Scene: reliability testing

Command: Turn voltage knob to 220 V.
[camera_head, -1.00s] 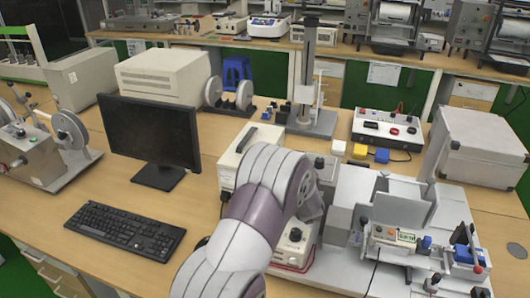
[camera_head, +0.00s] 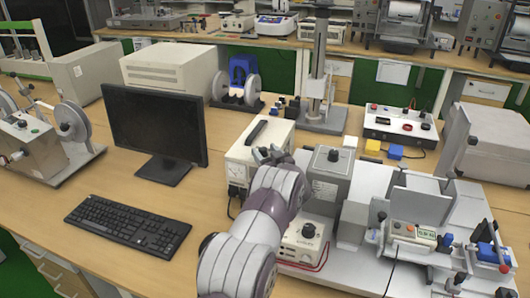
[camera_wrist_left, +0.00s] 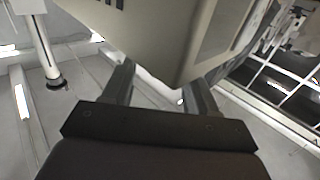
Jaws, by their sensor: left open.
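A grey box (camera_head: 326,178) with a round black knob (camera_head: 334,155) on top stands right of my left arm. In front of it is a small white unit (camera_head: 303,245) with a dark knob (camera_head: 308,230) on its face. The labels are too small to read, so I cannot tell which is the voltage knob. My left gripper (camera_head: 270,155) is beside the beige box (camera_head: 257,150), partly hidden by its own wrist. In the left wrist view its two fingers (camera_wrist_left: 160,90) are apart with nothing between them, below a pale box corner. No knob shows there. My right gripper is out of view.
A monitor (camera_head: 155,127) and keyboard (camera_head: 128,223) are at left. A white test rig (camera_head: 420,215) crowds the right, with a panel box (camera_head: 400,124) behind it. A tall stand (camera_head: 318,75) rises behind the beige box. Bare table lies between monitor and beige box.

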